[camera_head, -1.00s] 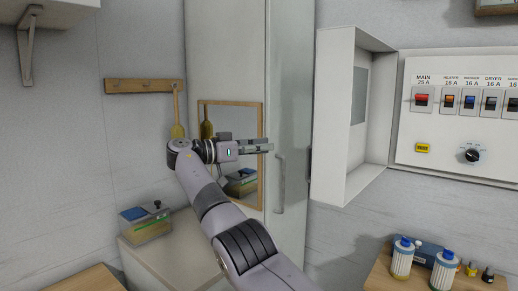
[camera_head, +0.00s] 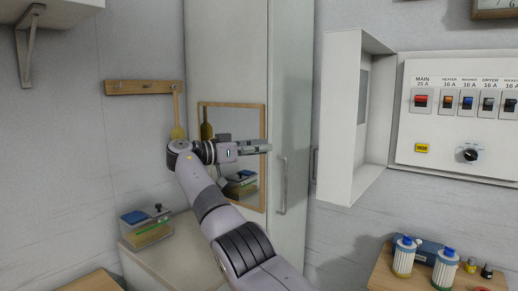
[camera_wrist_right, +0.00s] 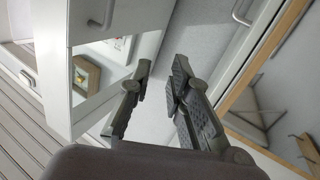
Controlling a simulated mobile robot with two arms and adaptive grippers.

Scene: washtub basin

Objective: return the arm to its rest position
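My right arm reaches up from the bottom of the head view. Its gripper (camera_head: 266,147) points to the right, in front of a wood-framed mirror (camera_head: 235,196) and a tall pale cabinet (camera_head: 228,60). In the right wrist view the gripper (camera_wrist_right: 160,80) shows its two fingers apart with nothing between them. No held object is visible. My left gripper is in neither view.
An open breaker box (camera_head: 405,160) is on the wall at right. Bottles (camera_head: 404,256) stand on a wooden surface at lower right. A clear container (camera_head: 147,229) sits on a white unit at lower left. A wooden peg rail (camera_head: 140,87) is on the left wall.

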